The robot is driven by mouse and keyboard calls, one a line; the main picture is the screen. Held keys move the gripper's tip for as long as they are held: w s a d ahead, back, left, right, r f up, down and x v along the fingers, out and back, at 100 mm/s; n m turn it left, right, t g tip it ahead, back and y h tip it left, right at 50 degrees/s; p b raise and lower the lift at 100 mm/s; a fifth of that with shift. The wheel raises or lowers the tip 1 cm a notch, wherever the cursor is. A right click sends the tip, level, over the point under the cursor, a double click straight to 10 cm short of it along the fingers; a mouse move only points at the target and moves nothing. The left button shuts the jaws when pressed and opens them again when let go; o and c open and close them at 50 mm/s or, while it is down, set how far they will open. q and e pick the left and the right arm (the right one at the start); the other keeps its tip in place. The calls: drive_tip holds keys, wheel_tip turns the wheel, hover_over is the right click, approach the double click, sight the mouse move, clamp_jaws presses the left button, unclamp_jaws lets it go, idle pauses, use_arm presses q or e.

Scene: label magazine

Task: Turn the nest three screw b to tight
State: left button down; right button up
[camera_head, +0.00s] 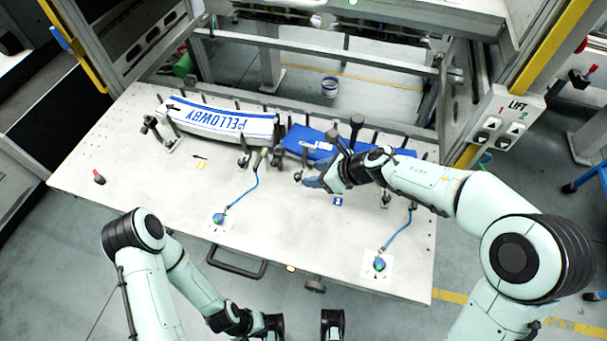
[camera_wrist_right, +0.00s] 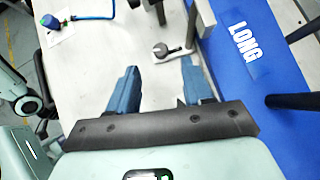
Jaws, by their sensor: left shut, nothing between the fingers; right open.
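My right gripper (camera_head: 316,182) is over the bench beside a blue sleeve. In the right wrist view its two blue fingers (camera_wrist_right: 160,85) are apart with nothing between them. Beyond them is a small dark clamp piece (camera_wrist_right: 163,49) on a pale plate, apart from the fingers. Dark upright posts and handles stand around the blue sleeve (camera_head: 307,142), marked LONG in the wrist view (camera_wrist_right: 262,70). I cannot tell which of these is nest three screw b; the arm hides some of this area.
A white sleeve (camera_head: 220,122) lettered PELLOWBY lies at the back left of the pale bench (camera_head: 130,165). Blue cables run to a left connector (camera_head: 219,218) and a right connector (camera_head: 380,264). A small red-topped item (camera_head: 99,177) stands at left. The bench's front left is clear.

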sight(299, 176)
drive_tip(key=x, duration=0.5)
drive_tip(key=shift+w+a+f, duration=0.15)
drive_tip(key=shift+f, duration=0.1)
clamp_jaws()
